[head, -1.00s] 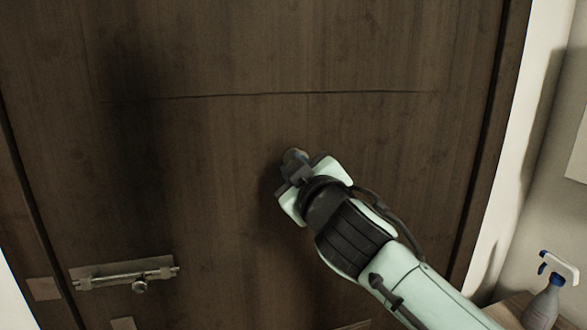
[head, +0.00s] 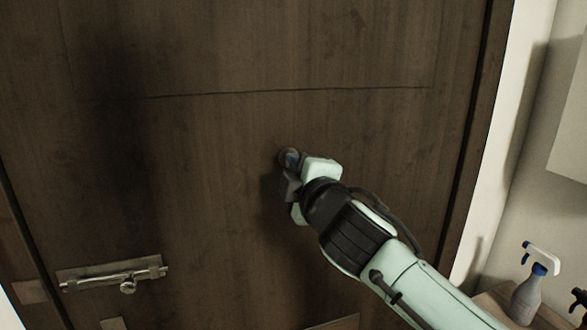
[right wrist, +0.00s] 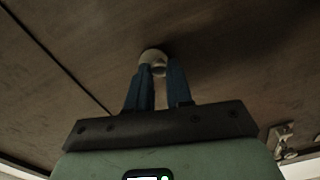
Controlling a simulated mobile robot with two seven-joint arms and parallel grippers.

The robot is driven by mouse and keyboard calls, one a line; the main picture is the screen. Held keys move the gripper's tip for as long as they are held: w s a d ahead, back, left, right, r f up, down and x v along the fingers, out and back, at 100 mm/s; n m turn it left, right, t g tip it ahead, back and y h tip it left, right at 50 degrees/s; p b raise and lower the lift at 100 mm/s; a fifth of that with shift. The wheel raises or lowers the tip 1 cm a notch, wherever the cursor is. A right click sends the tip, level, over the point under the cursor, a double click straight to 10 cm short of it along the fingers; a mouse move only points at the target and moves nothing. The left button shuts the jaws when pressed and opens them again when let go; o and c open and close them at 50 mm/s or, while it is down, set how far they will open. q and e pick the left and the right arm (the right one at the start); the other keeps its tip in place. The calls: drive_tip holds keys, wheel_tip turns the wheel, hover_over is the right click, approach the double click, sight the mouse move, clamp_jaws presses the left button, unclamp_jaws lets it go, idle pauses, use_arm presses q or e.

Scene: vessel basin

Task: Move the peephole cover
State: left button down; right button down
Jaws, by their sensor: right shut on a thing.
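The peephole cover (head: 291,157) is a small rounded dark metal piece on the brown wooden door (head: 210,190). In the right wrist view the cover (right wrist: 153,57) looks pale and round, at the tips of my two blue fingers. My right gripper (head: 291,175) reaches up to it from the lower right in the head view. In the right wrist view my right gripper (right wrist: 158,80) is shut on the cover, the fingertips close to the door surface. The fingers hide part of the cover. My left gripper is not in view.
A metal slide bolt (head: 112,274) is mounted on the door at the lower left. A spray bottle (head: 529,290) stands on a small wooden surface (head: 497,304) at the lower right. A white wall (head: 545,150) lies right of the door frame.

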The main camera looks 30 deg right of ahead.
idle(0.4)
drive_tip(key=c, duration=1)
unclamp_jaws()
drive_tip(key=shift+s, duration=0.15)
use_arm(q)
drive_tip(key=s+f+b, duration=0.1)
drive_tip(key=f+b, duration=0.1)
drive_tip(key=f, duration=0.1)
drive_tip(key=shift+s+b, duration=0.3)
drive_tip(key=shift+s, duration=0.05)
use_arm(e)
drive_tip(key=v, duration=1.3)
drive_tip(key=shift+s, duration=0.1)
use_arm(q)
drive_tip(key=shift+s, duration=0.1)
